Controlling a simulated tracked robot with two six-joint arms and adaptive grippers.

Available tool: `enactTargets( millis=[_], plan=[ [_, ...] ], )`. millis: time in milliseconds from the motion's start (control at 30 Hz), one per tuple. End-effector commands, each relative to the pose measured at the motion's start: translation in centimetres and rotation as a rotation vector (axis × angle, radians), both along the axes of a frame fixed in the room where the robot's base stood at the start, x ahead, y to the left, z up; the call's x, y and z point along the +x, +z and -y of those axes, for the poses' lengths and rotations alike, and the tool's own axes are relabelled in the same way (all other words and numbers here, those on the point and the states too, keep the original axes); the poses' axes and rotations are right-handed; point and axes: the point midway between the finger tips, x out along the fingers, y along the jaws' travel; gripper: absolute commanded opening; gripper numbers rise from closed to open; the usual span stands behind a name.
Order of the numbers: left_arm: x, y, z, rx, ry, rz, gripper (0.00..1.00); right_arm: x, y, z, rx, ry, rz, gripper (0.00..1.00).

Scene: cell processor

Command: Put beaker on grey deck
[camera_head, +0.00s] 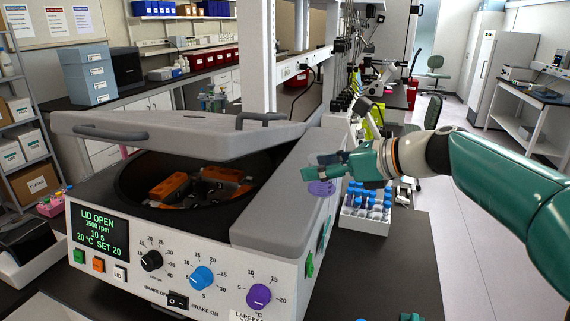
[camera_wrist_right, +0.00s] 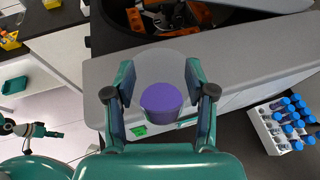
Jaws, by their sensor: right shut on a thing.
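The beaker is clear with purple liquid (camera_wrist_right: 160,100) in it. It is between the fingers of my right gripper (camera_wrist_right: 160,98), which is shut on it. In the head view my right gripper (camera_head: 325,170) holds the beaker (camera_head: 321,188) over the right part of the grey deck (camera_head: 282,190), the flat top beside the open centrifuge bowl. The deck also shows behind the beaker in the wrist view (camera_wrist_right: 108,75). I cannot tell whether the beaker touches the deck. A small teal and dark part of my left arm (camera_wrist_right: 25,130) seems to show at the left of the wrist view; its fingers are unclear.
The centrifuge lid (camera_head: 180,135) is raised over the bowl, which holds orange buckets (camera_head: 168,187). A white rack (camera_head: 362,222) of blue-capped tubes stands right of the centrifuge. The dark bench (camera_head: 400,265) in front of it has bare room.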

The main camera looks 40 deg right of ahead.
Motion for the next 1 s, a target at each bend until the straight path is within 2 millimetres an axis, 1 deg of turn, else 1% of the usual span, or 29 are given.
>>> enactTargets(
  millis=[33, 100, 200, 300, 467, 533, 567, 600, 633, 733, 833, 1000],
  plan=[
    [0.0, 1.0, 0.0, 0.000, 0.000, 0.000, 0.40, 1.5, 0.4, -0.5, 0.002, 0.010, -0.001, 0.00],
    [0.0, 1.5, 0.0, 0.000, 0.000, 0.000, 0.40, 3.1, 0.4, -0.9, 0.002, 0.008, 0.000, 0.00],
    [0.0, 2.0, 0.0, 0.000, 0.000, 0.000, 0.40, 4.9, 0.3, -1.2, 0.001, 0.005, -0.001, 0.00],
    [0.0, 2.3, 0.0, 0.000, 0.000, 0.000, 0.40, 5.9, 0.1, -1.4, 0.000, 0.002, -0.001, 0.00],
    [0.0, 2.6, 0.0, 0.000, 0.000, 0.000, 0.40, 6.9, 0.1, -1.6, -0.001, 0.001, -0.001, 0.00],
    [0.0, 3.0, 0.0, 0.000, 0.000, 0.000, 0.40, 7.8, 0.2, -1.9, 0.000, 0.004, -0.001, 0.00],
    [0.0, 3.0, 0.0, 0.000, 0.000, 0.001, 0.40, 8.0, -0.3, -1.9, 0.000, 0.003, -0.003, 0.00],
    [0.0, 2.8, 0.0, 0.000, 0.000, 0.001, 0.40, 7.8, -1.2, -1.8, 0.002, 0.000, -0.004, 0.00],
    [0.0, 2.7, 0.0, 0.000, 0.000, 0.000, 0.40, 7.8, -1.8, -1.8, 0.003, -0.001, -0.005, 0.00],
    [0.0, 3.0, 0.0, 0.000, 0.000, 0.000, 0.40, 7.8, -2.9, -1.7, 0.002, -0.001, -0.004, 0.00],
    [0.0, 3.1, 0.0, 0.000, 0.000, 0.000, 0.40, 7.7, -3.5, -1.7, -0.001, -0.001, -0.001, 0.00],
    [0.0, 3.0, 0.0, 0.000, 0.000, 0.000, 0.40, 7.7, -3.5, -1.7, -0.002, 0.000, 0.000, 0.00]
  ],
)
